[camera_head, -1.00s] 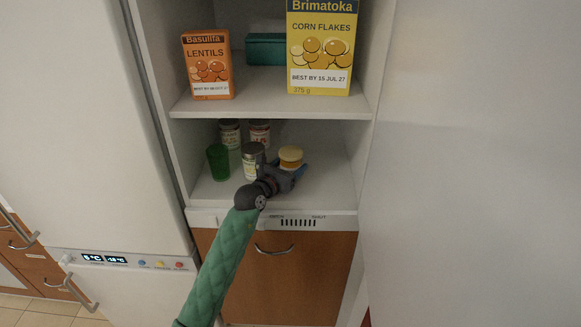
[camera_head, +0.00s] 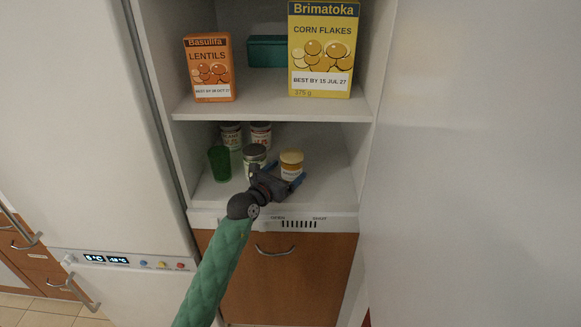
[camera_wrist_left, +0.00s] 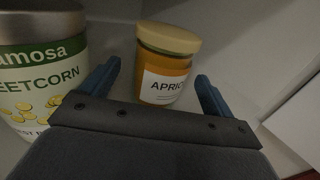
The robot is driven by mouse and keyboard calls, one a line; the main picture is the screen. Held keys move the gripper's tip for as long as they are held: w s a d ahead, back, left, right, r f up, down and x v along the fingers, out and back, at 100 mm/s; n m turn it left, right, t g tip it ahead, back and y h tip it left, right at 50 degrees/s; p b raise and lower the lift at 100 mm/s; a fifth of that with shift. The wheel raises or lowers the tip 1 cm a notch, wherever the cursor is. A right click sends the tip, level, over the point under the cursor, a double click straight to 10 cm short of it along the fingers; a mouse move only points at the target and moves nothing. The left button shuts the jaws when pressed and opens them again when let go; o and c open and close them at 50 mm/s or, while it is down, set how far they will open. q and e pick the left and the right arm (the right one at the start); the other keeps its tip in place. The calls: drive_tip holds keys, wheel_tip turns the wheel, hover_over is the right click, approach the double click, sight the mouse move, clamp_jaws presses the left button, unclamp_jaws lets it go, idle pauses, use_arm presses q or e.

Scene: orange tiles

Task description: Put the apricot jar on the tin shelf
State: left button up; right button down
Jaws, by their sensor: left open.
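The apricot jar (camera_head: 291,163), orange with a yellow lid, stands upright on the lower shelf (camera_head: 325,185). In the left wrist view the apricot jar (camera_wrist_left: 166,70) stands just beyond and between the two blue fingertips, its label reading "APRIC". My left gripper (camera_head: 297,180) is open, low over the shelf in front of the jar; it also shows in the left wrist view (camera_wrist_left: 158,90). The sweetcorn tin (camera_wrist_left: 38,75) stands left of the jar, and in the head view this tin (camera_head: 253,156) is partly hidden by my gripper. Two more tins (camera_head: 231,135) (camera_head: 261,134) stand behind. My right gripper is not in view.
A green cup (camera_head: 219,163) stands left of the sweetcorn tin. The upper shelf (camera_head: 260,105) holds a lentils box (camera_head: 209,68), a teal box (camera_head: 266,51) and a corn flakes box (camera_head: 322,50). Side walls bound the cupboard. Shelf room is free right of the jar.

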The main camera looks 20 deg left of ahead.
use_arm(q)
drive_tip(key=p+v, duration=0.1)
drive_tip(key=v, duration=0.7)
drive_tip(key=shift+s, duration=0.1)
drive_tip(key=shift+s+a, duration=0.1)
drive_tip(key=shift+s, duration=0.15)
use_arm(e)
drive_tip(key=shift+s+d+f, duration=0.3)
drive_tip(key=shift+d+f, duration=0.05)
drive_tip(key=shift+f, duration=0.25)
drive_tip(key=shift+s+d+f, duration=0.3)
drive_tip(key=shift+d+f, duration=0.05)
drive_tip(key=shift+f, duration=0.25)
use_arm(q)
drive_tip(key=shift+r, duration=0.1)
